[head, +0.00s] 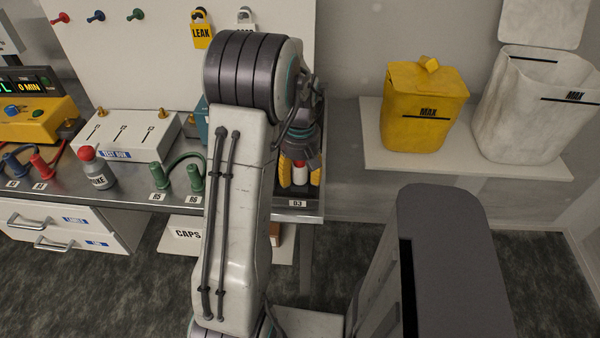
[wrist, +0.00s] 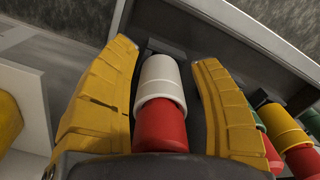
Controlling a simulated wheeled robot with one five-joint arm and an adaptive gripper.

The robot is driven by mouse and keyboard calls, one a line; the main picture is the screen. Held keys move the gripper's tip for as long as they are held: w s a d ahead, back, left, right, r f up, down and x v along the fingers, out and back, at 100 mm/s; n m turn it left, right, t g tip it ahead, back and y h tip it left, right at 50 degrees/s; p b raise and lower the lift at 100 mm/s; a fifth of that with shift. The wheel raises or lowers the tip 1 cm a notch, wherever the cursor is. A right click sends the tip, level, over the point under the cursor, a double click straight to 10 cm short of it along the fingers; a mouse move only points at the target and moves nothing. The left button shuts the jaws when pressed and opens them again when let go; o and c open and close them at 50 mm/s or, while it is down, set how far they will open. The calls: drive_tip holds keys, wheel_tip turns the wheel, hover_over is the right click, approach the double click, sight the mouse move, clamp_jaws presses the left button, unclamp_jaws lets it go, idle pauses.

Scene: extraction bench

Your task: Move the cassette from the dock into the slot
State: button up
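A cylinder with a white end and a red body, which I take to be the cassette (wrist: 160,82), lies between my fingers in the wrist view. In the head view its white end (head: 299,178) shows at the bench's right end, above a label reading D3. My gripper (head: 300,182) is pointed down there; in the wrist view its yellow fingers (wrist: 165,54) are spread on both sides of the cylinder, with a dark gap at the right finger. The dock under it is mostly hidden. A white box with several dark slots (head: 112,147) stands left on the bench.
Green connectors (head: 193,178) and a red-capped bottle (head: 98,172) stand along the bench front, left of my arm. A yellow bin (head: 410,125) and a white bin (head: 535,105) sit on a shelf (head: 480,167) at right. Other coloured cylinders (wrist: 282,128) lie right of my fingers.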

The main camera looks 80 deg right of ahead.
drive_tip(key=shift+r, duration=0.1)
wheel_tip(320, 180, up, 12)
drive_tip(key=shift+f, duration=0.1)
idle(0.7)
idle(0.5)
